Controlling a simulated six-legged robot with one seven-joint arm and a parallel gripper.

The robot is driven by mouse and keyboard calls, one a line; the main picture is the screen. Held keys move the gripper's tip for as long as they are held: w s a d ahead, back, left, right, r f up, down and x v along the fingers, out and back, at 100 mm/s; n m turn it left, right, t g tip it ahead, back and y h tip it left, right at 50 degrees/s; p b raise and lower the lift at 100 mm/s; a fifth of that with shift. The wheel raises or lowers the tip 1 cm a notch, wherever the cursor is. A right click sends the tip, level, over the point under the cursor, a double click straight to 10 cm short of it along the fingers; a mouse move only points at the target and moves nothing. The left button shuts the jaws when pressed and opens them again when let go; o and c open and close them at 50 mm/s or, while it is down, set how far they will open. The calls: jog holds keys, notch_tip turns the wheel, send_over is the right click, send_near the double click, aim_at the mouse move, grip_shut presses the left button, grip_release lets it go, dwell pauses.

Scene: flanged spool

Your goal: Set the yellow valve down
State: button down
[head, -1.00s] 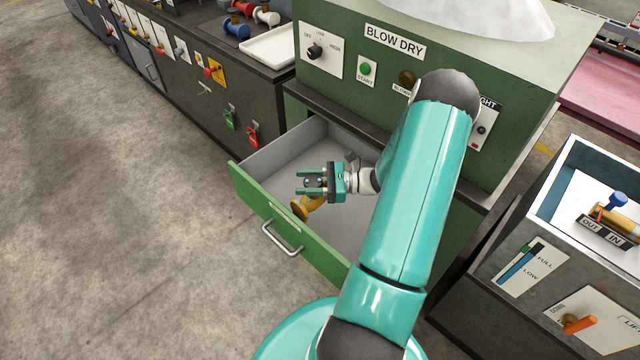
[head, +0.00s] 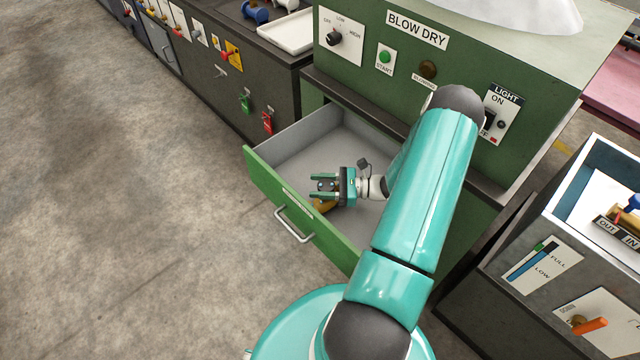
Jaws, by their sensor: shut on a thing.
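The yellow valve (head: 325,206) shows only in part beneath my gripper (head: 322,187), in the head view. My gripper is shut on it, inside the open green drawer (head: 352,148). The fingers point left, towards the drawer's front panel. Most of the valve is hidden by the gripper, and I cannot tell whether it touches the drawer floor.
The drawer's grey floor is bare around the gripper. Its green front panel (head: 270,195) has a metal handle (head: 294,225). The green BLOW DRY cabinet (head: 455,75) stands behind. A white tray (head: 288,32) lies on the dark counter at back left.

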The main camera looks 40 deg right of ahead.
jog(key=c, duration=0.7)
grip_release()
jog(key=shift+f, duration=0.1)
